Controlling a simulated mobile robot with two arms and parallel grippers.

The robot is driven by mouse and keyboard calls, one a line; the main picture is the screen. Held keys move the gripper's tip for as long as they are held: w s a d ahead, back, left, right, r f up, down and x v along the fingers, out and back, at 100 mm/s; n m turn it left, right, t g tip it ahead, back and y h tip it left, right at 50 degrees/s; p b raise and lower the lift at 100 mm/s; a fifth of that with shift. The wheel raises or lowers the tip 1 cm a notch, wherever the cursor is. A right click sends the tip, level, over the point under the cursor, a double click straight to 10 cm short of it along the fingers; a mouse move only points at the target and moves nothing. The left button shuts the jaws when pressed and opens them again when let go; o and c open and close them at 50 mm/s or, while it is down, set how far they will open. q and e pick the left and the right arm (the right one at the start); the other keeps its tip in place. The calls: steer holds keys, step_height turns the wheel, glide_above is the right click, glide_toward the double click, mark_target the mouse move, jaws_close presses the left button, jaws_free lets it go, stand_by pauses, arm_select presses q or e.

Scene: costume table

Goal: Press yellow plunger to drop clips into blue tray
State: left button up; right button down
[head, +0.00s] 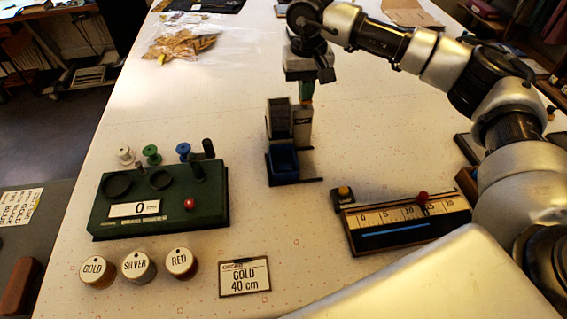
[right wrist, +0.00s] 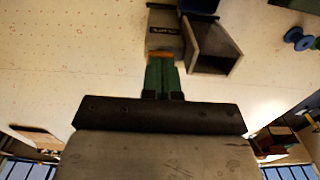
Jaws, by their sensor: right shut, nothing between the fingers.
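The grey clip dispenser (head: 301,122) stands at the middle of the table, and its lettered side also shows in the right wrist view (right wrist: 164,32). The blue tray (head: 284,161) sits at its near foot; the tray's edge shows at the top of the right wrist view (right wrist: 200,5). My right gripper (head: 305,98) points down over the dispenser's back right part. Its green fingers (right wrist: 161,70) are shut and empty. An orange-yellow strip, likely the plunger (right wrist: 161,54), shows right at the fingertips; I cannot tell whether they touch. My left gripper is out of view.
A green counter box (head: 185,215) reading 0, spools and labelled lids stand at the left. A ruler block (head: 405,218) with a small yellow-topped black box (head: 343,193) lies at the right. A GOLD 40 cm card (head: 245,278) lies in front.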

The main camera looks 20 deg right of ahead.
steer(key=shift+r+p, duration=0.9)
steer(key=shift+r, duration=0.85)
steer(key=shift+f, duration=0.15)
steer(key=shift+f+b, duration=1.5)
steer(key=shift+f, duration=0.45)
steer(key=shift+r, duration=0.2)
steer(key=shift+r+p, duration=1.25)
steer(key=shift+r, duration=0.65)
steer(key=shift+r, duration=0.1)
step_height(320, 180, up, 6)
steer(key=p, duration=0.3)
steer(key=shift+p, duration=0.3)
